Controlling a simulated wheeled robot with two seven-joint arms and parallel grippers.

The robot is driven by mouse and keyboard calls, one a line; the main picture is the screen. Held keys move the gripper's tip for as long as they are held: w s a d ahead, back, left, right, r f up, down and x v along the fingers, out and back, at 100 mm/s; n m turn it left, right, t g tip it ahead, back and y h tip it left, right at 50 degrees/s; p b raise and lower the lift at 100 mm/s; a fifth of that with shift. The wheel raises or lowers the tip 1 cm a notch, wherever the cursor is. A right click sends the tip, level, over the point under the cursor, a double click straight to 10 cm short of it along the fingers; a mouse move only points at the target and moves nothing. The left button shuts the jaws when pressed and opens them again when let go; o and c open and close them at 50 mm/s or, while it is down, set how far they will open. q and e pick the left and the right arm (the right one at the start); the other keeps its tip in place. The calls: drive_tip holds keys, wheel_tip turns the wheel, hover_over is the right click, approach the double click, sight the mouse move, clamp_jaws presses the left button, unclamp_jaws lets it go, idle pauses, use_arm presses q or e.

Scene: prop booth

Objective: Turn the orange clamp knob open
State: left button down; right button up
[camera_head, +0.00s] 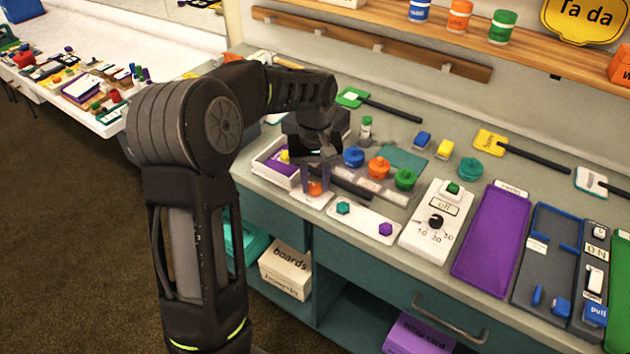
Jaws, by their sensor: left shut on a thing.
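The orange clamp knob (315,188) sits on a small pale base near the front edge of the counter, left of the middle of the view. My left gripper (316,180) points down over it, with its fingers shut on the knob. The arm comes in from the left and its wrist is above the knob. The fingers hide part of the knob, and how far it is turned cannot be told. My right gripper is not in view.
Beside the clamp, a white plate with a teal knob (343,208) and a purple knob (385,229) lies on the counter. Blue, orange (379,167) and green (405,179) round lidded pieces stand behind. A white dial box (436,222) and a purple tray (492,238) are to the right.

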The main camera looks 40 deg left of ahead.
sight(315, 186)
use_arm(q)
drive_tip(key=shift+n, duration=0.6)
drive_tip(key=c, duration=1.1)
unclamp_jaws()
drive_tip(key=shift+o, duration=0.2)
wheel_tip(315, 186, up, 8)
drive_tip(key=shift+f, duration=0.1)
